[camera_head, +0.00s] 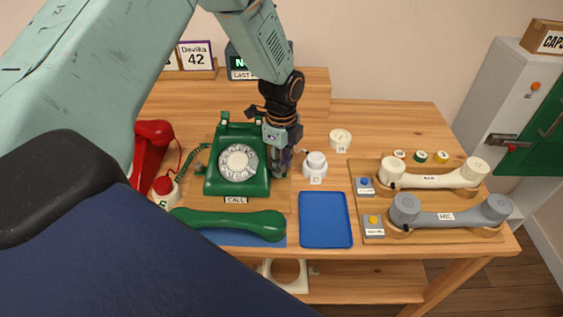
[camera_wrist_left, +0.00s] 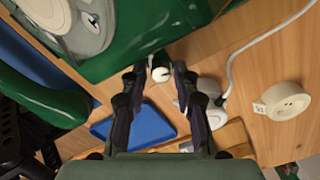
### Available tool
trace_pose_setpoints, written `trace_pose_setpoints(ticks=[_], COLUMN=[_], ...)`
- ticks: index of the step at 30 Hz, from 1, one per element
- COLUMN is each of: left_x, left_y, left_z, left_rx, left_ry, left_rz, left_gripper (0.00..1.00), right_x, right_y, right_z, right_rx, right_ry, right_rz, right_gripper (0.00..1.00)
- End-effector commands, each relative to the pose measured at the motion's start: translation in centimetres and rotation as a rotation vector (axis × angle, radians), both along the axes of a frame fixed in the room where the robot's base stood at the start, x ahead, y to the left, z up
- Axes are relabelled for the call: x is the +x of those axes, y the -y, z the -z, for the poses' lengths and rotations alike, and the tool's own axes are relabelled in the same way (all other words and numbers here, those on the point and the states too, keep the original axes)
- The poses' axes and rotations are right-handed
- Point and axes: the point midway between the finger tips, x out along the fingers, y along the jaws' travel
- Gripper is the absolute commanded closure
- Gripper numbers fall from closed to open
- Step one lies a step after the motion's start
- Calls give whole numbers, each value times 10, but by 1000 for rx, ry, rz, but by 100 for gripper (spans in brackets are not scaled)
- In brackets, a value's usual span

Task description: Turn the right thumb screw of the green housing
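The green housing (camera_head: 213,180) is a dial phone body with a pale dial, standing on the wooden table; its green side fills the top of the left wrist view (camera_wrist_left: 145,35). The right thumb screw (camera_wrist_left: 161,74) shows there as a small knob with a white, dark-marked end, at the housing's lower edge. My left gripper (camera_head: 280,163) points down at the housing's right side and hides the screw in the head view. In the wrist view its fingers (camera_wrist_left: 156,80) are apart, one on each side of the screw, with visible gaps. My right gripper is out of view.
A white round piece (camera_head: 315,167) with a cord stands close right of my left gripper. A blue tray (camera_head: 325,219) and a green handset (camera_head: 230,222) lie in front. A wooden board (camera_head: 374,232) with white and grey handsets is at right.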

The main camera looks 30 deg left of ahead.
Motion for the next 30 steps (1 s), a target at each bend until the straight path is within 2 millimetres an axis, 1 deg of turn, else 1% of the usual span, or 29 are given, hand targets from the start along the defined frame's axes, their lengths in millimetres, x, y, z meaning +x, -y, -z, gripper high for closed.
trace_pose_setpoints(ticks=[4, 5, 15, 22, 26, 30], left_x=[0, 0, 0, 0, 0, 0], left_y=[0, 0, 0, 0, 0, 0], left_z=[0, 0, -1, -1, -4, -4], left_rx=[0, 0, 0, 0, 0, 0], left_ry=[1, 1, 1, 1, 0, 1], left_rz=[-1, -1, -1, -10, -75, -179], left_gripper=[70, 72, 100, 100, 100, 100], right_x=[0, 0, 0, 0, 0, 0], right_y=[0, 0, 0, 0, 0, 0], right_z=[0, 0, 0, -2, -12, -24], right_rx=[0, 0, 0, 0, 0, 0], right_ry=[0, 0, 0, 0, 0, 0], right_rz=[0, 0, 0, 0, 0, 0], right_gripper=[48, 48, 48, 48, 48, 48])
